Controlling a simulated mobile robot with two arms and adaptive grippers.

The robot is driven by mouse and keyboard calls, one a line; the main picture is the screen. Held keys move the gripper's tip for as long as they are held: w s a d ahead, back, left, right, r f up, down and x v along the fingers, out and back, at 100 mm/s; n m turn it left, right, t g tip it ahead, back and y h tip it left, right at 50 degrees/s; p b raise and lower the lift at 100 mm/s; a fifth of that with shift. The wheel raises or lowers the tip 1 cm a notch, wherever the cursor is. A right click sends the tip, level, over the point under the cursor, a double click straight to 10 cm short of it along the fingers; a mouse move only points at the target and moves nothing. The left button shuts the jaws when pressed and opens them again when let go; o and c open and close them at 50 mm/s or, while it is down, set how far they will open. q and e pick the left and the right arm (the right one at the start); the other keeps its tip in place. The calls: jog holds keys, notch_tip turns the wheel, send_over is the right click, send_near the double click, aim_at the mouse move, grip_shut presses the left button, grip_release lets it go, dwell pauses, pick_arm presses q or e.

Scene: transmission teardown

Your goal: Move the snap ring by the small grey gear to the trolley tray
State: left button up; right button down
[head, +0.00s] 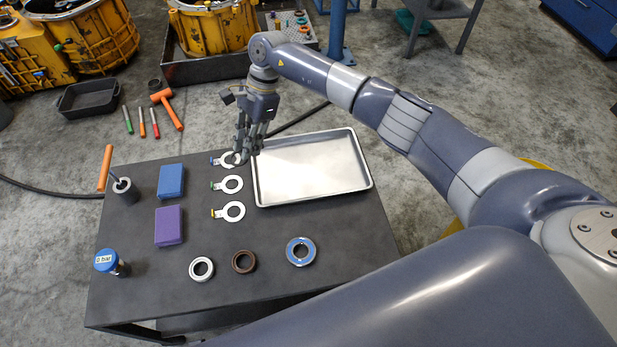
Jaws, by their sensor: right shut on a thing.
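My right gripper (243,154) points down at the back edge of the dark table, just left of the metal tray (312,168). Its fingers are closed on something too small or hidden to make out. The fingertips overlap the right side of a flat tabbed ring with a blue mark (228,159); I cannot tell whether they touch it. I cannot pick out a snap ring or a small grey gear. The tray is shallow and empty. My left gripper is not in view.
Tabbed rings with green (232,184) and yellow marks (234,211) lie on the table (130,290). A blue block (171,181), a purple block (169,226), a pale ring (201,268), a brown ring (243,261) and a blue-faced bearing (301,251) surround bare table.

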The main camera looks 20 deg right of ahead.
jog(key=w+a+f+m+b, duration=0.1)
jog(key=w+a+f+m+t+b, duration=0.1)
jog(key=w+f+m, duration=0.1)
jog(key=w+a+f+m+t+b, duration=0.1)
jog(key=f+m, duration=0.1)
jog(key=shift+w+a+b, duration=0.3)
jog(key=shift+w+a, duration=0.05)
jog(key=shift+w, duration=0.05)
jog(key=shift+w+a+f, duration=0.1)
jog(key=shift+w, duration=0.05)
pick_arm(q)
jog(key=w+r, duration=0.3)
pick_arm(e)
jog(key=shift+f+m, duration=0.1)
jog(key=shift+m, duration=0.3)
jog(key=p, duration=0.3)
send_over(283, 187)
jog(key=d, duration=0.1)
jog(key=shift+d+f, duration=0.15)
jog(key=shift+f, duration=0.5)
notch_tip(283, 187, down, 3)
jog(key=shift+r+b, duration=0.1)
jog(key=shift+b, duration=0.25)
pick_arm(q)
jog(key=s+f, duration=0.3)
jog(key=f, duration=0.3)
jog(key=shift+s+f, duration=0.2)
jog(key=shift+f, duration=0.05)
pick_arm(e)
jog(key=shift+f, duration=0.35)
